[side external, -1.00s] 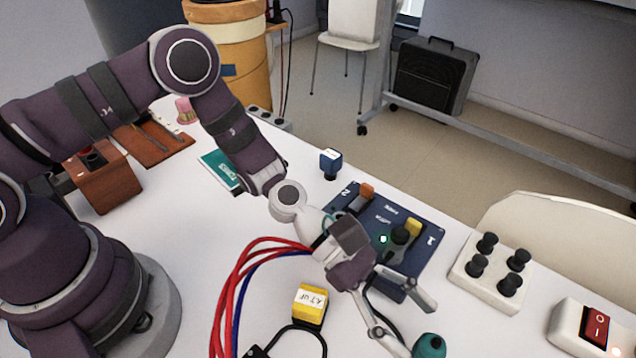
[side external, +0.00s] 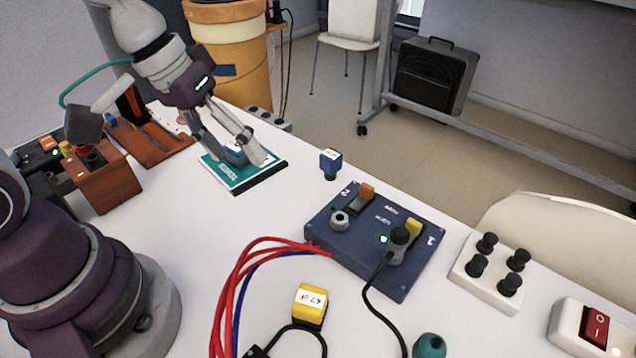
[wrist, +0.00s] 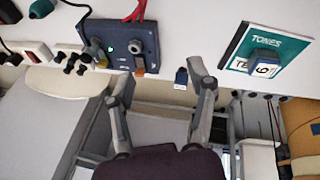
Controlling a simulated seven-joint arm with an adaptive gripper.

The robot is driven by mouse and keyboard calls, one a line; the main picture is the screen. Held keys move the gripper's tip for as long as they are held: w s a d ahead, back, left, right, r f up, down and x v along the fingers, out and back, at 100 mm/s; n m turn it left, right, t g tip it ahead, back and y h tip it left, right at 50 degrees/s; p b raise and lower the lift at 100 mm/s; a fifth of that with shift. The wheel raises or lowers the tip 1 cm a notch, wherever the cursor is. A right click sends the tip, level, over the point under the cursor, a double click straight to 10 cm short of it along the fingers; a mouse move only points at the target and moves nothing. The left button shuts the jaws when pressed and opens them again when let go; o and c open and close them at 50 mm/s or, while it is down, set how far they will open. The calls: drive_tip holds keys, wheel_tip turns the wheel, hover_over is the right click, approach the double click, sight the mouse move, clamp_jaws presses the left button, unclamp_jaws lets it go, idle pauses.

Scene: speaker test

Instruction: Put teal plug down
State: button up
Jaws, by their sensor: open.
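The teal plug (side external: 429,346) stands on the white table at the bottom edge of the side view, partly cut off. It also shows at the top left of the wrist view (wrist: 41,8). My gripper (side external: 238,158) is open and empty, far from the plug, by the teal TONES booklet (side external: 222,178) at the back left of the table. In the wrist view my open fingers (wrist: 158,75) have nothing between them that they touch.
A blue panel (side external: 340,252) with a black plug and cable is mid-table. A blue block (wrist: 264,62) is on the booklet. A yellow block (side external: 310,303), red cables (side external: 235,270), a knobbed white box (side external: 490,290) and a red switch (side external: 596,328) stand around.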

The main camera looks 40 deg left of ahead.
drive_tip(key=s+a+r+m+t+y, duration=0.2)
drive_tip(key=s+a+r, duration=0.2)
drive_tip(key=a, duration=0.1)
drive_tip(key=shift+m, duration=0.4)
